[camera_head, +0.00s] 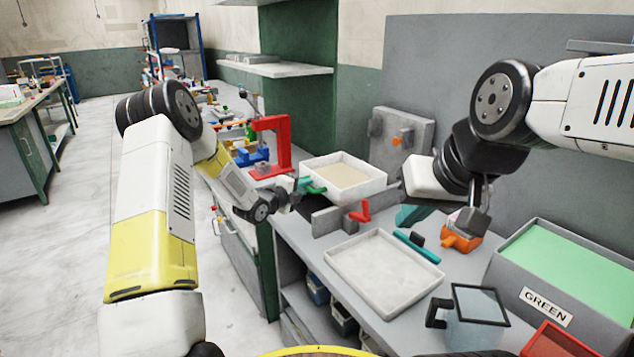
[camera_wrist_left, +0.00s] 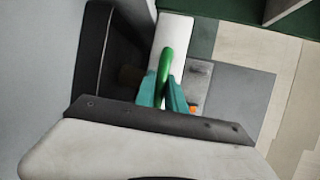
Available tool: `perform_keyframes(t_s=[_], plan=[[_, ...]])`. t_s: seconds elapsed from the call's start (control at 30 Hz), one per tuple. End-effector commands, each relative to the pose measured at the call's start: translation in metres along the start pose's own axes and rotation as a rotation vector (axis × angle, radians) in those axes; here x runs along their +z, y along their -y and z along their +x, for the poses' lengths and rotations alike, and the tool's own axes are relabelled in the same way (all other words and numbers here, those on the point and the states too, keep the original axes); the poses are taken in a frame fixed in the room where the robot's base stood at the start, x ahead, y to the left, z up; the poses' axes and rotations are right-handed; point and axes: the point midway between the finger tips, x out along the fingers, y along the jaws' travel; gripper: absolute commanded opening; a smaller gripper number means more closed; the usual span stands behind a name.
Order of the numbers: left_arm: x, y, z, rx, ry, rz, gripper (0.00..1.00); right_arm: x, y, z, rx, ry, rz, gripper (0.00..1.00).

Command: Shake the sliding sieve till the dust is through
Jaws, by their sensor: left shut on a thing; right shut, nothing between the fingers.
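The sliding sieve (camera_head: 343,176) is a white-rimmed tray with a sandy tan layer in it, at the middle of the head view. My left gripper (camera_head: 305,186) is shut on its green handle (camera_head: 316,190) at the sieve's left side. In the left wrist view the green handle (camera_wrist_left: 166,62) lies between the teal fingers (camera_wrist_left: 162,92), with part of the white sieve (camera_wrist_left: 176,30) beyond. What lies under the sieve is mostly hidden. My right gripper (camera_head: 471,221) is shut and empty, pointing down above an orange object (camera_head: 460,243).
A shallow white tray (camera_head: 383,270) lies at the bench's front. A red handle (camera_head: 360,211) and a teal tool (camera_head: 416,247) are near it. A grey bin marked GREEN (camera_head: 525,300) and a clear box (camera_head: 476,317) stand right. A red press (camera_head: 270,145) stands behind left.

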Motion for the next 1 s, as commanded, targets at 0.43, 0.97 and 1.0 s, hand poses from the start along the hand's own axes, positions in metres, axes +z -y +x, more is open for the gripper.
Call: perform_keyframes(t_s=[0.43, 0.97, 1.0], plan=[[0.012, -0.006, -0.028, 0.001, 0.002, -0.002, 0.00, 0.000, 0.000, 0.000, 0.000, 0.000, 0.000, 0.00], [0.012, -0.006, -0.030, 0.000, 0.001, -0.001, 0.36, 0.000, 0.000, 0.000, 0.000, 0.000, 0.000, 0.00], [0.012, -0.006, -0.033, 0.001, 0.002, -0.001, 0.36, 0.000, 0.000, 0.000, 0.000, 0.000, 0.000, 0.00]])
